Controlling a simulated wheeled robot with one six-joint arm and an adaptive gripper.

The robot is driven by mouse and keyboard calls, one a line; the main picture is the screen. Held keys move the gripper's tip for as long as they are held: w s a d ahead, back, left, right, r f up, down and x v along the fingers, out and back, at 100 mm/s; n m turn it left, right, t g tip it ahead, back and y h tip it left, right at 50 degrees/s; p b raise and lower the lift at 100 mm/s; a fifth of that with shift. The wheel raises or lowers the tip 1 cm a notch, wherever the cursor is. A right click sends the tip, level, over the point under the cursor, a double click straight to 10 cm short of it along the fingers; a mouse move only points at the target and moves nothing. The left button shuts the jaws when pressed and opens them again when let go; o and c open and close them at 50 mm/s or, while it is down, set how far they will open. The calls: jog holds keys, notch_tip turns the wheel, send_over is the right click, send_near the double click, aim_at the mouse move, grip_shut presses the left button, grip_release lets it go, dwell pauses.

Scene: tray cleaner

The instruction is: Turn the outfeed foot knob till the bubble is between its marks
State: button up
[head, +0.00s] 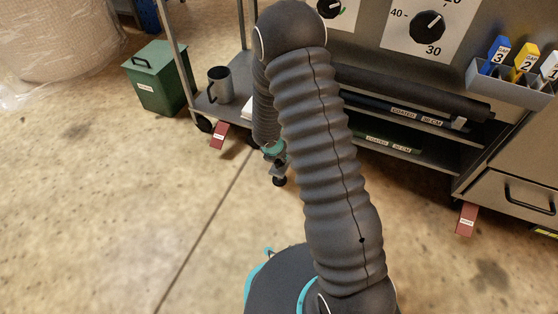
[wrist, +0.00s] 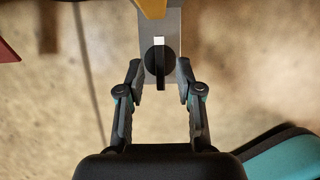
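The black foot knob (wrist: 153,66) shows in the wrist view, round with a raised bar and a white mark at the bar's far end. It sits against a grey plate (wrist: 174,22). My gripper (wrist: 160,72) is open, with one finger on each side of the knob and visible gaps between. In the head view my gripper (head: 275,160) is low beside the machine's lower left, partly hidden by my arm. The bubble and its marks are not visible in either view. I cannot tell whether this knob is the outfeed one.
A yellow part (wrist: 152,7) is at the wrist view's top edge. The machine carries a dial (head: 428,25), labelled rollers (head: 400,112) and a holder (head: 510,88). A grey mug (head: 220,85) stands on the low shelf, beside a green box (head: 157,80).

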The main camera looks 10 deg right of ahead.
jog(key=shift+x, duration=0.95)
grip_shut()
jog(key=shift+r+m, duration=0.15)
jog(key=shift+m, duration=0.15)
jog(key=m+g+h+p, duration=0.1)
jog(key=m+p, duration=0.2)
jog(key=shift+w+a+r, duration=0.1)
jog(key=shift+r, duration=0.05)
jog(key=m+p, duration=0.1)
jog(key=m, duration=0.1)
jog(key=m+g+p, duration=0.1)
jog(key=m+p, duration=0.1)
jog(key=shift+w+g+h, duration=0.1)
jog(key=shift+g+h, duration=0.2)
jog(key=m, duration=0.1)
jog(key=m+g, duration=0.1)
jog(key=m, duration=0.3)
jog(key=shift+w+f+g, duration=0.1)
jog(key=shift+f+g, duration=0.2)
jog(key=shift+m+g+b, duration=0.4)
jog(key=shift+m+g, duration=0.3)
jog(key=shift+m, duration=1.1)
